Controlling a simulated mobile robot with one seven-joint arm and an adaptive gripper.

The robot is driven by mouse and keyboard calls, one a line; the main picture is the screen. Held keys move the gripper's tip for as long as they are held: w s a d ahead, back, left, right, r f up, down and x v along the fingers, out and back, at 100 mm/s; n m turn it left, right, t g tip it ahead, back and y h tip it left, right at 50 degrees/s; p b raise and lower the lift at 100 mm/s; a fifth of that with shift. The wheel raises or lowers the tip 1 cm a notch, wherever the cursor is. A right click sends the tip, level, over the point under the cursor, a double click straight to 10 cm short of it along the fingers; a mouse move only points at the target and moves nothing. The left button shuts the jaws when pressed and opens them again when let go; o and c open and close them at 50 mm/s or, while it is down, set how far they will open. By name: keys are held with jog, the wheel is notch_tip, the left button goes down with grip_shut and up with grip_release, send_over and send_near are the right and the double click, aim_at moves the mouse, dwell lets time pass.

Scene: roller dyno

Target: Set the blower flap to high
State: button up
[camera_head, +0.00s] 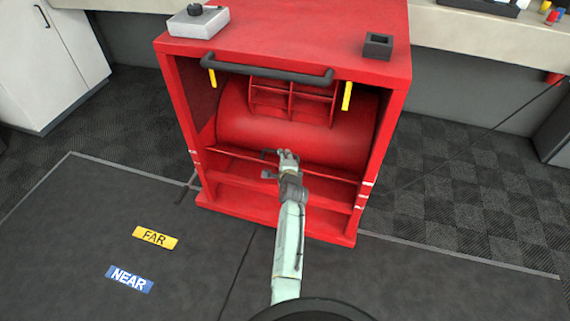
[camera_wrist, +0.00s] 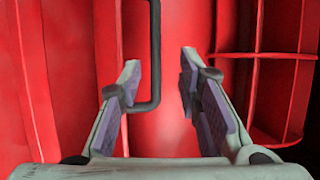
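The red blower (camera_head: 285,25) stands ahead, with a rounded red drum (camera_head: 240,122) and a ribbed grille inside its open front. A thin red ledge, possibly the flap (camera_head: 235,157), runs across below the drum; I cannot tell its setting. A small dark handle (camera_head: 265,153) sits at this ledge, just left of my gripper (camera_head: 287,156). In the wrist view, the dark bent handle (camera_wrist: 155,50) lies in the gap between the fingers of my gripper (camera_wrist: 159,60), its lower bend nearer the left finger. The fingers are apart; contact with the handle is unclear.
A grey box with a knob (camera_head: 198,20) and a dark block (camera_head: 378,45) sit on top. FAR (camera_head: 155,238) and NEAR (camera_head: 130,279) labels mark the clear floor mat.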

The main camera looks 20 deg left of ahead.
jog(key=shift+v, duration=2.1)
jog(key=shift+r, duration=0.15)
